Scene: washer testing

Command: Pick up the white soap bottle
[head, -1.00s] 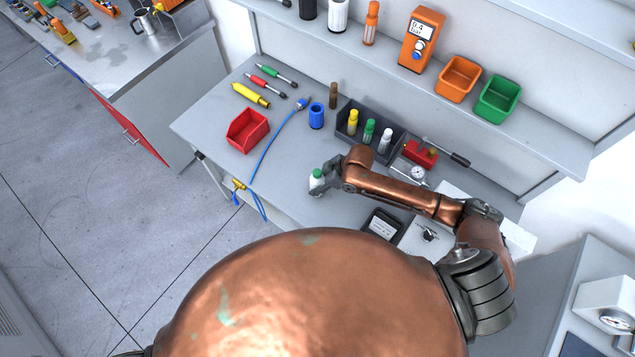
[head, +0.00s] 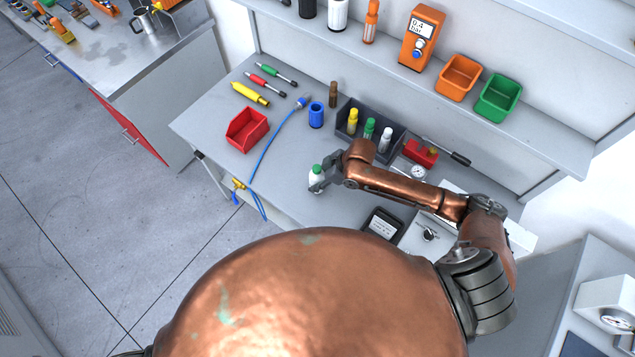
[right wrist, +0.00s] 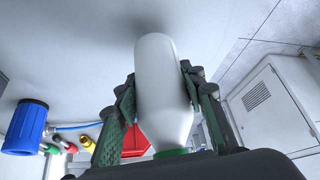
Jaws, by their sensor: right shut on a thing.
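The white soap bottle (head: 315,176) has a green cap and shows at the middle of the bench in the head view. My right gripper (head: 322,184) is shut on it. In the right wrist view the bottle (right wrist: 163,90) sits between the two green-padded fingers of the right gripper (right wrist: 160,100), its cap end toward the camera. In the head view the bottle looks upright, and its lower part is partly hidden by the fingers. I cannot tell whether its base touches the bench. My left gripper is not in view.
A red bin (head: 247,130) and a blue cup (head: 316,115) stand to the left and behind. A dark tray (head: 345,106) with several small bottles is behind my right gripper. A black device (head: 383,223) lies on the bench to the right. Bare bench (head: 278,180) lies left of the bottle.

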